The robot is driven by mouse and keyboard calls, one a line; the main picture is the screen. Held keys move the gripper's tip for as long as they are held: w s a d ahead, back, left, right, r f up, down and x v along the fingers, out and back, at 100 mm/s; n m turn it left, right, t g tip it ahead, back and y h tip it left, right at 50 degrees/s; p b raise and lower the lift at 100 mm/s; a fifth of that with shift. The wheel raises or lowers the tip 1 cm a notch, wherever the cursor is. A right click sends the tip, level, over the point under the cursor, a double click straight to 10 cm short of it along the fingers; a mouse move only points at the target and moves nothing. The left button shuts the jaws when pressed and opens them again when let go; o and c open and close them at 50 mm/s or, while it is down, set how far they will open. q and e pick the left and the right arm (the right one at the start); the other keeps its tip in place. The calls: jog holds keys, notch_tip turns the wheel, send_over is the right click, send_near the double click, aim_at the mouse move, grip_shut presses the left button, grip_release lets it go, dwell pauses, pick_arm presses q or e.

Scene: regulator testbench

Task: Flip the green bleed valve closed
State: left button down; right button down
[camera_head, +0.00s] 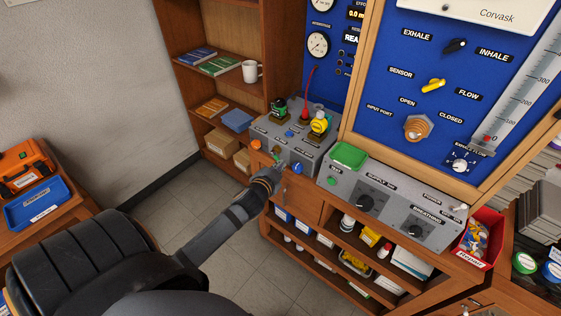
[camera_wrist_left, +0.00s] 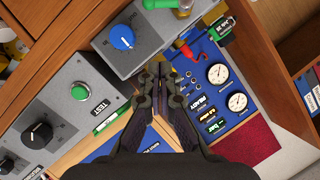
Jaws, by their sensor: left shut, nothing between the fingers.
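The grey valve box (camera_head: 312,155) stands on the wooden bench, with an orange knob (camera_head: 256,143), a blue knob (camera_head: 297,168) and small labels on its front. A small green part (camera_head: 277,157), which looks like the bleed valve, shows on that front just above my left gripper (camera_head: 274,171). Its lever position is too small to tell. In the left wrist view, my left gripper (camera_wrist_left: 158,74) is shut and empty, near the box's edge. The blue knob (camera_wrist_left: 122,37) is up and left of it, and a green piece (camera_wrist_left: 157,3) is cut by the top edge. My right gripper is not in view.
A red hose (camera_head: 308,88) and yellow fitting (camera_head: 319,122) rise from the valve box. A shelf (camera_head: 218,80) stands behind, and a red bin (camera_head: 481,240) sits at right.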

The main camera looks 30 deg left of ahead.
aim_at(277, 159)
pick_arm(q)
jog(key=p+x, duration=0.1)
jog(key=x, duration=0.6)
jog(key=shift+w+a, duration=0.1)
jog(key=shift+w, duration=0.25)
jog(key=shift+s+a+f+p, duration=0.1)
jog(key=shift+a+f+p, duration=0.1)
jog(key=shift+a+f, duration=0.3)
jog(key=shift+s+a+f+p, duration=0.15)
jog(key=shift+a+f, duration=0.15)
jog(key=shift+f, duration=0.4)
jog(key=shift+s+a+f, duration=0.15)
jog(key=shift+a+f, duration=0.3)
jog(key=shift+f, duration=0.05)
